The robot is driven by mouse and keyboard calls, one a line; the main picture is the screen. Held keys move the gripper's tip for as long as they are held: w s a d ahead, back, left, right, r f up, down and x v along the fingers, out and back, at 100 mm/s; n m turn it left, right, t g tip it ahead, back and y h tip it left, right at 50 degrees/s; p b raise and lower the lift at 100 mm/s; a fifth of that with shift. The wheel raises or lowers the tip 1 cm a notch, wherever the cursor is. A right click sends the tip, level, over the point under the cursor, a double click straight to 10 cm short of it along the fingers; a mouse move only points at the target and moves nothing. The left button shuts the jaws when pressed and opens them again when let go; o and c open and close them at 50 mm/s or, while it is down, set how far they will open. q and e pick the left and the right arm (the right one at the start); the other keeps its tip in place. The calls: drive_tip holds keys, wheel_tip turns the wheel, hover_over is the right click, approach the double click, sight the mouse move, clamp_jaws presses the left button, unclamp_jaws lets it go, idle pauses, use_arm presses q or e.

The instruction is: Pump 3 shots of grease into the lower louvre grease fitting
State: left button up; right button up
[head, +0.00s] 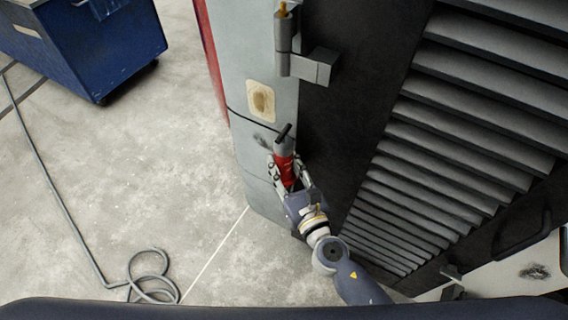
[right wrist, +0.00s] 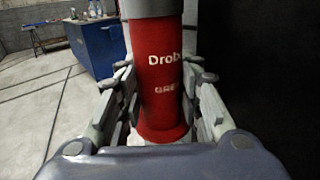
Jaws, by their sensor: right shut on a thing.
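My right gripper (head: 287,178) is shut around the red barrel of a grease gun (head: 284,165). The gun is upright, with a grey head and a short black part on top, in front of the coach's grey side panel. In the right wrist view the red barrel (right wrist: 158,70), with white lettering, stands between the fingers. The dark louvre panel (head: 455,130) fills the right of the head view. A grey hinge (head: 307,66) with a brass-coloured tip stands above the gun. I cannot make out the lower grease fitting, nor whether the gun touches anything. My left gripper is out of view.
A tan patch with a brown stain (head: 261,101) is on the grey panel above the gun. A blue cabinet (head: 95,45) stands at the upper left. A grey hose (head: 100,270) lies coiled on the floor. The concrete floor between is clear.

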drive_tip(key=shift+f+b, duration=0.9)
drive_tip(key=shift+f, duration=0.15)
idle(0.9)
drive_tip(key=shift+r, duration=0.2)
drive_tip(key=shift+r+p, duration=0.65)
drive_tip(key=shift+p, duration=0.2)
drive_tip(key=shift+r, duration=0.35)
